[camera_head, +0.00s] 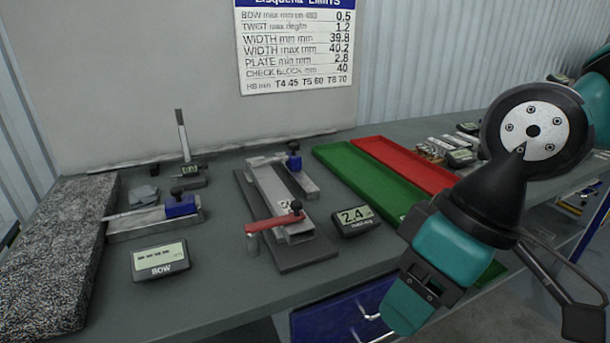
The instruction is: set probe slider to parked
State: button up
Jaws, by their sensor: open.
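A blue slider block with a black knob (181,206) sits near the right end of a grey bar (150,224) at the left, behind a display marked BOW (159,261) that shows only dashes. I cannot tell which block is the probe slider. My gripper (406,308) hangs at the lower right, in front of the table edge, open and apart from both blocks. Its fingertips are hard to make out.
A red clamp arm (273,223) crosses the fixture's near end, beside a display reading 2.4 (356,220). A rough granite slab (58,250) lies at the left. Green (365,180) and red (405,164) trays lie right of centre. A thin upright post (183,136) stands behind.

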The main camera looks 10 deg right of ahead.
aim_at(292, 160)
jog(key=u, duration=0.35)
jog(key=i, duration=0.85)
jog(key=z, duration=0.2)
